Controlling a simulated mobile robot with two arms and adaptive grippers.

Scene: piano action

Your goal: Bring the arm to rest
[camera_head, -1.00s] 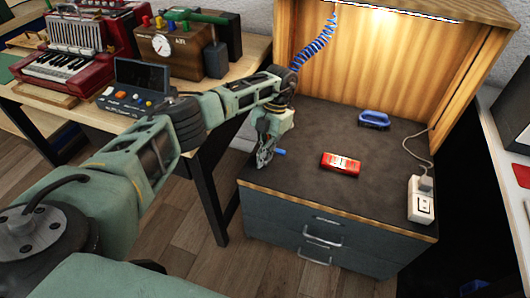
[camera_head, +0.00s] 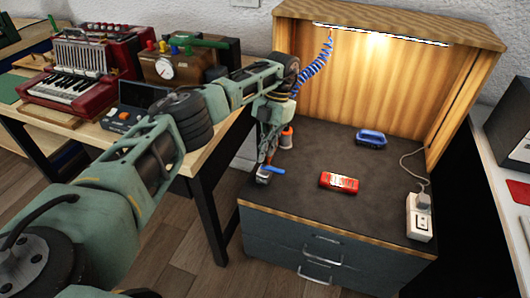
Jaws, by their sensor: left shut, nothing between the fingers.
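My left arm reaches in from the left, and its gripper (camera_head: 267,153) hangs over the left part of the dark cabinet top (camera_head: 310,200). The fingers are shut and small in the view. Just below them is a small item with a blue handle (camera_head: 275,170) and a greyish part at its left; the overlap with the fingertips hides whether they touch. My right gripper is not in view.
A red box (camera_head: 339,181), a blue-handled object (camera_head: 371,139), a white socket block (camera_head: 419,216) and an orange spool-like item (camera_head: 286,138) stand on the cabinet. A wooden bench at left holds a red accordion (camera_head: 75,80) and a gauge box (camera_head: 180,66). A coiled blue hose (camera_head: 315,67) hangs behind.

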